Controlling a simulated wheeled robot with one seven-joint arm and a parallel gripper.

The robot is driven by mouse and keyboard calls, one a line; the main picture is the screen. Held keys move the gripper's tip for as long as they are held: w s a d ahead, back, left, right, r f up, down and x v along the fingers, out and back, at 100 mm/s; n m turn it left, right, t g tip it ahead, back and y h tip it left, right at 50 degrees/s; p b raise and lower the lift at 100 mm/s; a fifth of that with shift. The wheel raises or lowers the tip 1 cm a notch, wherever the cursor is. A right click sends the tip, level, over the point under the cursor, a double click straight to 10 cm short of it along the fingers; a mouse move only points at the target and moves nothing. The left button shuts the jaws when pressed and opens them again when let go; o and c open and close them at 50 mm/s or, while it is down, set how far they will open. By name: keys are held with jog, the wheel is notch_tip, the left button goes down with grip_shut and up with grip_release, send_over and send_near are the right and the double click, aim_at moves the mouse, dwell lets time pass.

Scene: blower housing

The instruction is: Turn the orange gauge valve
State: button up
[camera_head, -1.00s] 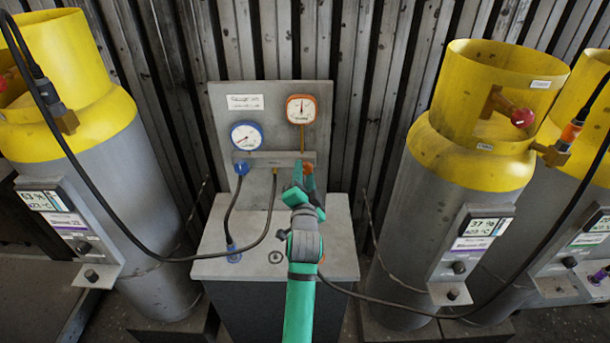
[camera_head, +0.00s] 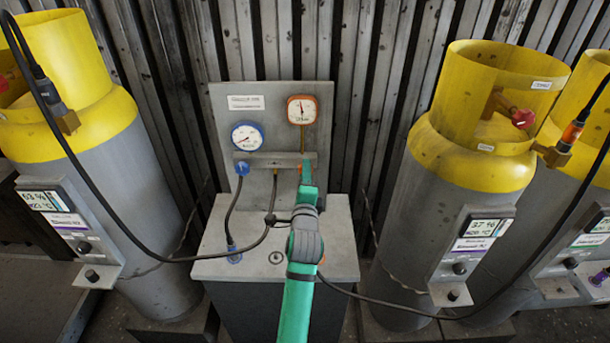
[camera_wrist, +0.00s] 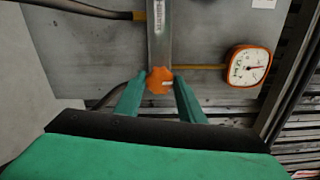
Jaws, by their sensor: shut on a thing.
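The orange gauge valve is a small lobed orange knob (camera_wrist: 160,80) at the end of the grey manifold bar (camera_wrist: 159,30) in the wrist view. My gripper (camera_wrist: 159,92) has its two green fingers on either side of the knob and is shut on it. In the head view my gripper (camera_head: 307,172) reaches the right end of the bar, and my arm hides most of the knob. The orange-rimmed gauge (camera_head: 302,110) is above the bar, joined by a thin orange pipe; it also shows in the wrist view (camera_wrist: 248,66).
A blue gauge (camera_head: 247,136) with a blue knob (camera_head: 242,168) is on the panel's left. Yellow-topped cylinders stand left (camera_head: 90,130) and right (camera_head: 490,150). A black hose (camera_head: 380,305) runs low to the right. A ribbed metal wall is behind.

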jog(key=shift+d+m, duration=0.1)
jog(key=shift+m, duration=0.2)
jog(key=shift+a, duration=0.2)
jog(key=o, duration=1)
jog(key=shift+d, duration=0.1)
jog(key=shift+o, duration=0.2)
jog(key=s, duration=1)
jog(key=shift+s, duration=0.35)
jog(key=shift+w, duration=0.15)
